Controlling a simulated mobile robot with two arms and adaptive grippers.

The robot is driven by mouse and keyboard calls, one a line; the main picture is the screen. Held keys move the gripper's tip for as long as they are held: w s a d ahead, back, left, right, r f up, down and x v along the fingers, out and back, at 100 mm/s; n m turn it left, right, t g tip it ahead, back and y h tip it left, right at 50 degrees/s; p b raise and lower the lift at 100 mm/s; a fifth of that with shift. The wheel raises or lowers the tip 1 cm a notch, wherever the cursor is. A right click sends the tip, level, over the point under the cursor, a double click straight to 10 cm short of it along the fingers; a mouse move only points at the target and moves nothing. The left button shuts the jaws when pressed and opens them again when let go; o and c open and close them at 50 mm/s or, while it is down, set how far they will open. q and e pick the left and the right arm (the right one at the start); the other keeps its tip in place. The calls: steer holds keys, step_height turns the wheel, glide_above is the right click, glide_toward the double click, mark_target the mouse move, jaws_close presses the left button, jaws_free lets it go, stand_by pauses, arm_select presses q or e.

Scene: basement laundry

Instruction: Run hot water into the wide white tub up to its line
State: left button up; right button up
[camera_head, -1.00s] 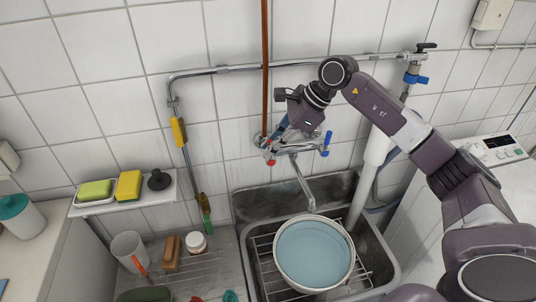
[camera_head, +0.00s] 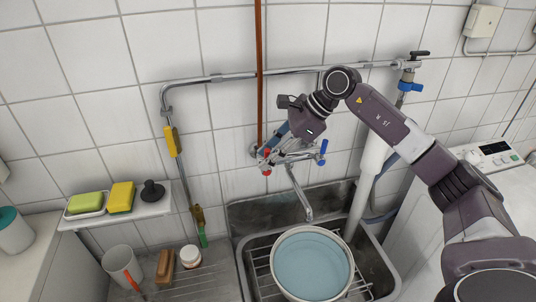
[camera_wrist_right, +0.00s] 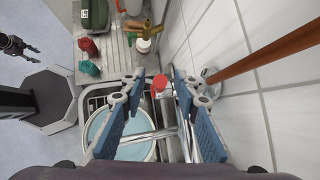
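The wide white tub (camera_head: 283,290) sits on a wire rack in the sink, with a pale blue, water-like surface inside; it also shows in the wrist view (camera_wrist_right: 92,121). I cannot make out its line. The tap spout (camera_head: 300,192) ends over the tub's back rim; no stream is distinguishable. The tap has a red handle (camera_head: 266,172) on the left and a blue handle (camera_head: 323,150) on the right. My right gripper (camera_head: 274,143) is at the red side, its fingers apart around the red handle (camera_wrist_right: 160,83). A dark gripper, apparently my left (camera_wrist_right: 20,46), shows small in the wrist view.
A vertical copper pipe (camera_head: 259,70) runs close beside the right gripper. A small shelf (camera_head: 115,213) holds sponges and a black plug. A mug (camera_head: 121,264), a brush and a jar stand on the drainboard. A white machine (camera_head: 500,190) stands at the right.

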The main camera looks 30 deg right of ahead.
steer(key=v, duration=1.2)
steer(key=shift+f, duration=0.1)
stand_by(0.4)
